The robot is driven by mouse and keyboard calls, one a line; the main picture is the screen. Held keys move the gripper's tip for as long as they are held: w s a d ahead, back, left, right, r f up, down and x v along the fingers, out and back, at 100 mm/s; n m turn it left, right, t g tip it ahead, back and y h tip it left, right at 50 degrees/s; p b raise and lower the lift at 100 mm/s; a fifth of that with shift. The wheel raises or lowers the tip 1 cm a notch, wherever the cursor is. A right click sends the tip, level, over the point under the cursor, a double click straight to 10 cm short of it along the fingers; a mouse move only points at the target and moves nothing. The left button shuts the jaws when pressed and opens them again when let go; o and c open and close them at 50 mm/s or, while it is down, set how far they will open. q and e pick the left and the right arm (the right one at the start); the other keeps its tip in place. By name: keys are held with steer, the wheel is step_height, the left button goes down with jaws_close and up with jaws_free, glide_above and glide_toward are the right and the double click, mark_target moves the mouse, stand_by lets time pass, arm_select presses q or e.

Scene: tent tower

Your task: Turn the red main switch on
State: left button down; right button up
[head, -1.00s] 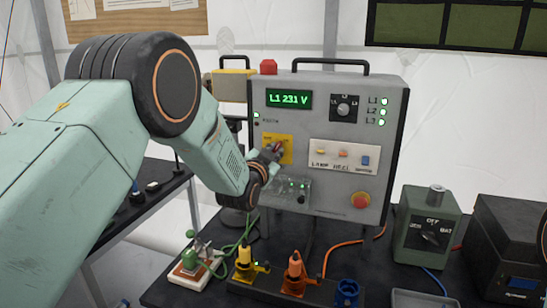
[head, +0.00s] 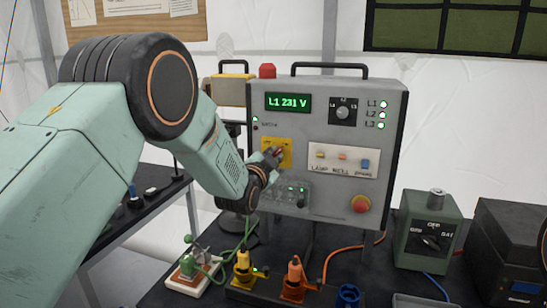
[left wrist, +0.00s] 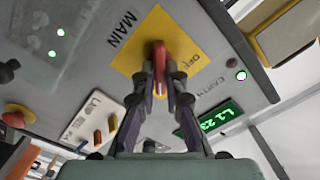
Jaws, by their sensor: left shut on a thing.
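The red main switch (left wrist: 159,62) sits on a yellow plate (left wrist: 140,35) marked MAIN on the grey panel. In the left wrist view its red handle lies between my left gripper's fingers (left wrist: 160,80), which are shut on it. In the head view my left gripper (head: 273,156) is at the yellow plate (head: 285,145) and hides most of the switch. The panel's green display (head: 288,102) reads L1 231 V, and the lamps L1, L2 and L3 (head: 382,114) are lit green. My right gripper is not in view.
The panel also bears a selector knob (head: 344,111), a white plate with several small switches (head: 343,159) and a red stop button (head: 361,204). Yellow (head: 243,265) and orange (head: 294,278) plugs stand below on the table. A green box (head: 429,230) stands at the right.

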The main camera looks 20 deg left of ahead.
arm_select(q)
steer(key=shift+s+f, duration=0.1)
steer(key=shift+f, duration=0.35)
steer(key=c, duration=1.4)
jaws_free()
steer(key=shift+a+r, duration=0.15)
steer(key=shift+c, duration=0.2)
steer(key=shift+o, duration=0.2)
steer(key=shift+r, duration=0.1)
steer(key=shift+r, duration=0.1)
steer(key=s, duration=1.1)
steer(key=shift+s+a, duration=0.15)
steer(key=shift+s, duration=0.25)
